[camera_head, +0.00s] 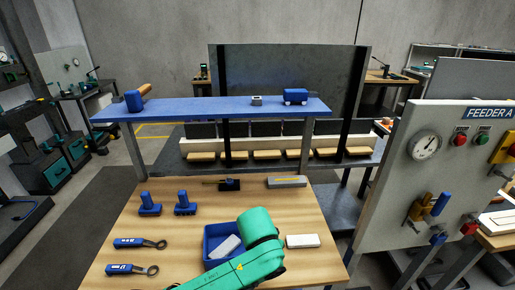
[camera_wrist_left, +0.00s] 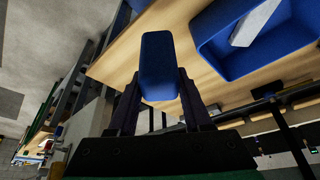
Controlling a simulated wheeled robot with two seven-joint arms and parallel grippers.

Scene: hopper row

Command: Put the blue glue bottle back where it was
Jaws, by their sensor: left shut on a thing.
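The blue glue bottle (camera_wrist_left: 157,52) shows in the left wrist view as a smooth blue block with rounded edges. My left gripper (camera_wrist_left: 160,82) is shut on it, one dark finger on each side. The bottle appears apart from the wooden bench top behind it. In the head view my green left arm covers the right front of the bench; the left gripper and the bottle cannot be made out there. My right gripper is not in view.
A blue bin (camera_head: 209,244) with a pale block stands on the wooden bench (camera_head: 185,255), beside my arm. Two blue-handled wrenches (camera_head: 130,243), two blue stands (camera_head: 184,205) and a white block (camera_head: 302,241) lie around. A blue shelf (camera_head: 210,106) spans the back.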

